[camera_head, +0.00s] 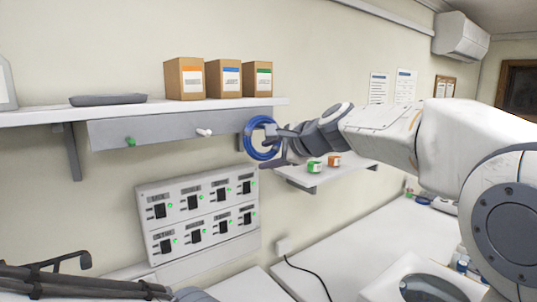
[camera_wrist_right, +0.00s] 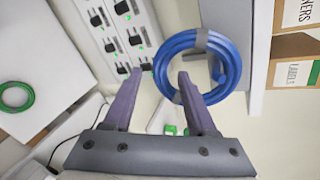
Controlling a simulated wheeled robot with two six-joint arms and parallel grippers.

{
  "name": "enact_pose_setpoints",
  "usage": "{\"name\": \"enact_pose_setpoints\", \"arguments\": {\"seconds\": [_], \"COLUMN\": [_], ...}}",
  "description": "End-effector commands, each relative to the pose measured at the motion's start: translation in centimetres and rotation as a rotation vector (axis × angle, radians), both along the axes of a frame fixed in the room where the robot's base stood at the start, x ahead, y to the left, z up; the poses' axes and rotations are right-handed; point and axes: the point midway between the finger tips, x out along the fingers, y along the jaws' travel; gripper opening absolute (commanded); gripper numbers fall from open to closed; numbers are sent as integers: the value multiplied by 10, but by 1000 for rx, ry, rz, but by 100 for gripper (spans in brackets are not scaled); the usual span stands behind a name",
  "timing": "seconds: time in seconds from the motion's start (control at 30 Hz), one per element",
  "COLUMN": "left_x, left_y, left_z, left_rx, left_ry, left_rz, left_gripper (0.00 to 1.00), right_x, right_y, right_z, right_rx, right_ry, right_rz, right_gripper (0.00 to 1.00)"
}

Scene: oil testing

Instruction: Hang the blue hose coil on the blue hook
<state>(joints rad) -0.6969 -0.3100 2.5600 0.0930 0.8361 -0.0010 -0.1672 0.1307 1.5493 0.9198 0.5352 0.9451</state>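The blue hose coil (camera_head: 262,139) is upright against the right end of the grey rail (camera_head: 170,127) under the wall shelf. In the right wrist view the coil (camera_wrist_right: 165,62) shows as a round bundle with grey bands. My right gripper (camera_head: 279,147) is at the coil's right side. In the wrist view its two fingers (camera_wrist_right: 160,82) stand apart, with the coil's left edge at the tips and no finger pressed on it. The blue hook is hidden behind the coil, so I cannot see how the coil bears on it. I do not make out my left gripper.
A green peg (camera_head: 131,142) and a white peg (camera_head: 204,132) stick out of the rail. Boxes (camera_head: 184,78) stand on the shelf above. A switch panel (camera_head: 198,217) is below. A small shelf (camera_head: 310,178) holds two small jars. A green coil (camera_wrist_right: 27,104) lies on a white surface.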

Motion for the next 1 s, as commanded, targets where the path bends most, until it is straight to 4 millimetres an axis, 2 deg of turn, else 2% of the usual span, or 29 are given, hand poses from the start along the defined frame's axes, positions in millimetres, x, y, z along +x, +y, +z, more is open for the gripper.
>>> {"name": "enact_pose_setpoints", "arguments": {"seconds": [0.37,0.47,0.8,1.0], "left_x": [0,0,0,0], "left_y": [0,0,0,0], "left_z": [-2,-7,-28,-32], "left_rx": [0,0,0,0], "left_ry": [0,0,0,0], "left_rz": [0,1,4,4], "left_gripper": [50,50,50,50], "right_x": [-3,-11,-60,-76], "right_y": [-2,-9,-44,-54], "right_z": [1,5,31,38], "right_rx": [0,0,0,-4], "right_ry": [0,-4,-4,0], "right_rz": [0,-2,-3,2], "right_gripper": [63,63,63,63]}}
